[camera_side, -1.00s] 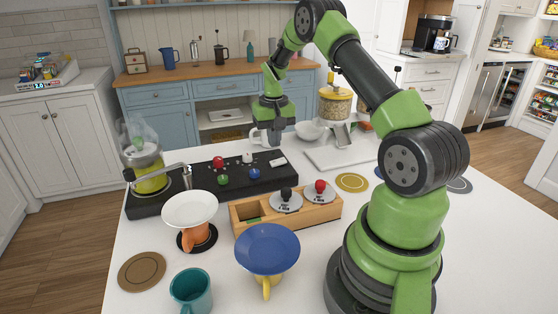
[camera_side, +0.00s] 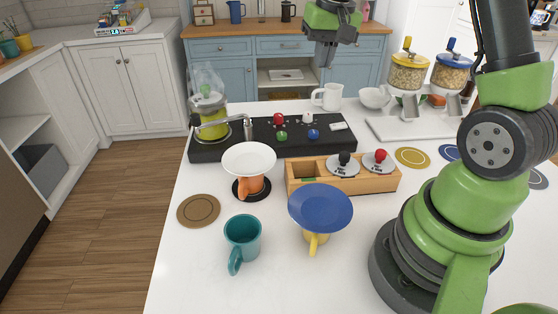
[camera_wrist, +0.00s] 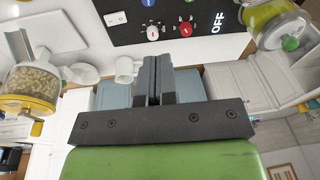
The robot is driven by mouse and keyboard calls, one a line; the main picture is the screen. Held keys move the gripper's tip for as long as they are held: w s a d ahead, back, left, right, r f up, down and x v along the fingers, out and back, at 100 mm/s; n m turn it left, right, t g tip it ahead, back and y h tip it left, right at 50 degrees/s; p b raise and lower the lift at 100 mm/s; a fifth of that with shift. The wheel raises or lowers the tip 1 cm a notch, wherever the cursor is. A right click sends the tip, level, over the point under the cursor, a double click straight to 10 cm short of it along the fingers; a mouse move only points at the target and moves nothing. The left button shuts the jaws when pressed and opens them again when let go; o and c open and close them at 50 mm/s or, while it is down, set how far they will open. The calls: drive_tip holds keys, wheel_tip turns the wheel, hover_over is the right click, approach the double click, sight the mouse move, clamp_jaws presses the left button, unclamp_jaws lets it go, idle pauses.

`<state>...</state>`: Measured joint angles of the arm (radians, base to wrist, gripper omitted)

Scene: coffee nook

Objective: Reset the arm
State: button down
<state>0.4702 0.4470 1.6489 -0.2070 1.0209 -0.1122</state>
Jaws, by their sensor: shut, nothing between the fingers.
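My gripper (camera_side: 326,52) is raised high above the back of the white counter, pointing down, with its fingers together and nothing between them. The wrist view also shows the closed dark fingers (camera_wrist: 153,80). A white mug (camera_side: 329,97) stands on the counter below my gripper, apart from it; it also shows in the wrist view (camera_wrist: 126,68). The black control panel (camera_side: 265,133) with coloured knobs lies to the left of the mug. My arm rises at the right side of the side view, and its upper part is cut off by the frame.
A kettle with yellow-green liquid (camera_side: 208,113) stands left. A white dish (camera_side: 249,157) on an orange cup, a blue dish (camera_side: 320,208) on a yellow cup, a teal mug (camera_side: 242,240) and a wooden box (camera_side: 301,176) fill the front. Two grain dispensers (camera_side: 408,72) (camera_side: 451,72) stand at the back right.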

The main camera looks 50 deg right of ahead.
drive_tip(key=s+a+r+n+t, duration=0.1)
drive_tip(key=s+a+r+t, duration=0.1)
drive_tip(key=s+a+r, duration=0.3)
drive_tip(key=s+a+r+n+t, duration=0.1)
drive_tip(key=s+a+r, duration=0.25)
drive_tip(key=a, duration=0.35)
drive_tip(key=s+a+n+t+y, duration=0.1)
drive_tip(key=s+a+t+y, duration=0.1)
drive_tip(key=s+a, duration=0.3)
drive_tip(key=s, duration=0.3)
drive_tip(key=shift+s+a+n, duration=0.3)
drive_tip(key=shift+s+a, duration=0.05)
drive_tip(key=shift+a, duration=0.05)
drive_tip(key=shift+f, duration=0.1)
